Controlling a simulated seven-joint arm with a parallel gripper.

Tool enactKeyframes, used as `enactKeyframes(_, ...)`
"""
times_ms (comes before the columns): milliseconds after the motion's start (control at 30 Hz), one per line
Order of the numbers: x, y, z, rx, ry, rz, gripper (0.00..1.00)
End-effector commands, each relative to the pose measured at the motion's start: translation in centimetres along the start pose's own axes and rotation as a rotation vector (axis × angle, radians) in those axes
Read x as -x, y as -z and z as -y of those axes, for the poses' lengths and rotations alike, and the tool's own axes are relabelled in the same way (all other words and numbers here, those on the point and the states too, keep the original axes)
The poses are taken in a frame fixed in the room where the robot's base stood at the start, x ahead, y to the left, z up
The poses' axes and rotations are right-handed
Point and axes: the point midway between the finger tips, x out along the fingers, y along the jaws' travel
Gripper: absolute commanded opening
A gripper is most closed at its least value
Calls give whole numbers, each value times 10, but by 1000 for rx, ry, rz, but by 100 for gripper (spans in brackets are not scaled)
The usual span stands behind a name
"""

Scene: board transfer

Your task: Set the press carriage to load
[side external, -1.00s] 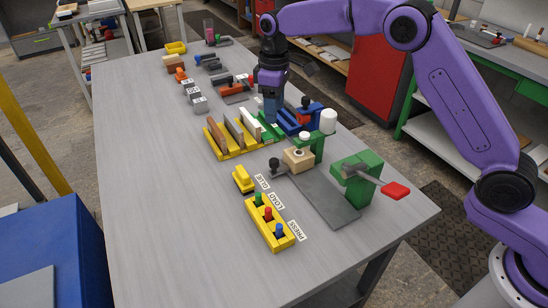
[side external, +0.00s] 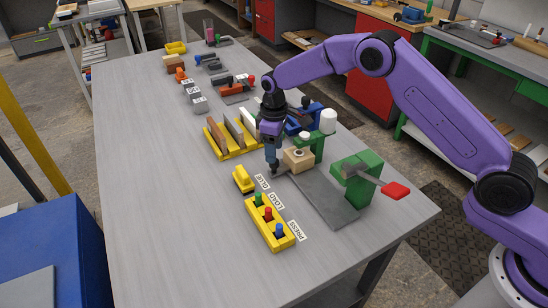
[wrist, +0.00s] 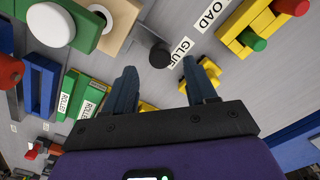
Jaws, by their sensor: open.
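The press carriage (side external: 299,159) is a tan wooden block at the upper end of the grey track (side external: 325,198), by the GLUE label (side external: 262,183). The LOAD label (side external: 278,201) lies further down the track, then the PRESS label (side external: 295,230). In the wrist view, a rod with a black knob (wrist: 160,54) sticks out from the wooden carriage (wrist: 117,22), which has a white round patch.
A green press (side external: 357,180) with a red-ended lever (side external: 395,190) stands right of the track. A green stand with a white cylinder (side external: 328,121) is behind the carriage. A yellow peg holder (side external: 268,222), a yellow block (side external: 243,180) and a yellow rack (side external: 232,153) stand nearby.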

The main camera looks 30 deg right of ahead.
Motion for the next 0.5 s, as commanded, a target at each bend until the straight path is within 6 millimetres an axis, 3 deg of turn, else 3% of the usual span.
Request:
enactKeyframes(200, -30, 0, 0, 0, 0, 0, 56)
enactKeyframes(500, -40, 0, 0, 0, -1, -1, 56)
